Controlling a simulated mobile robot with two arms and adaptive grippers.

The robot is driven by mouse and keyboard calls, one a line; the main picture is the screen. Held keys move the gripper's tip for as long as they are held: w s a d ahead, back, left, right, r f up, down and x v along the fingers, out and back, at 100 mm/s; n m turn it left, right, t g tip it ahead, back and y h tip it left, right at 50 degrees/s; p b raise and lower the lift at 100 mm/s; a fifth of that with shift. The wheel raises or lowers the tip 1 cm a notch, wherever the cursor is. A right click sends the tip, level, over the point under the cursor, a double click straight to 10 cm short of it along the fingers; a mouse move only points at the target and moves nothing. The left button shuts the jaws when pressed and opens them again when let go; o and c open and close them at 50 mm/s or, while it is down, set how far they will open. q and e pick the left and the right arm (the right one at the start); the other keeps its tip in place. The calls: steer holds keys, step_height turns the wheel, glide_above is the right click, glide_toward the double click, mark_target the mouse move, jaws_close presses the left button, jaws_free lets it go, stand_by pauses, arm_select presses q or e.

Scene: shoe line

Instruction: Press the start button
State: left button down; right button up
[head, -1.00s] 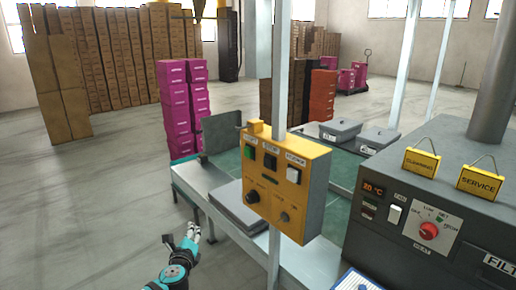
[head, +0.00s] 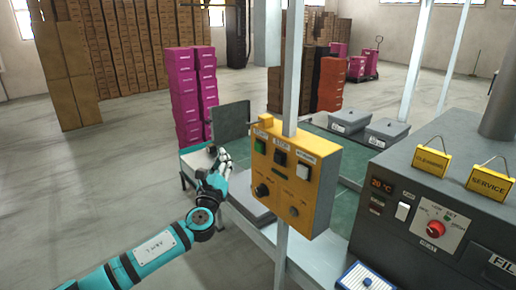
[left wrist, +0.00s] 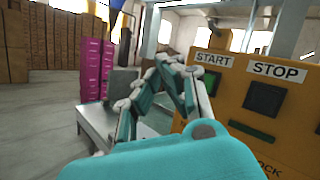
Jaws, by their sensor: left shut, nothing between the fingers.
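The yellow control box (head: 308,200) is on a metal post. Its green start button (head: 260,147) is at the upper left of its face, with a black stop button (head: 280,158) to its right. My right gripper is not in view.
A white button (head: 302,173) and dark knobs share the box face. Behind is a green-topped conveyor (head: 348,206) with grey lidded bins (head: 350,121). A dark machine (head: 440,185) with a red knob stands at right. Magenta boxes (head: 186,95) are stacked behind. Floor at left is clear.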

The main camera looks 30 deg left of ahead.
mark_target(259, 147)
arm_select(q)
steer(key=w+d+b, duration=0.2)
steer(key=w+d, duration=0.1)
steer(key=w, duration=0.5)
steer(key=shift+w+d, duration=0.15)
steer(key=shift+d, duration=0.05)
stand_by(1.4)
steer(key=shift+w+d, duration=0.15)
steer(key=shift+w, duration=0.2)
steer(key=shift+w+d+b, duration=0.25)
steer(key=shift+w+b, duration=0.2)
steer(key=shift+w, duration=0.05)
stand_by(0.8)
steer(key=shift+s+a, duration=0.1)
stand_by(0.4)
steer(key=shift+s+a+p, duration=0.3)
steer(key=shift+s+p, duration=0.05)
steer(key=shift+s, duration=0.45)
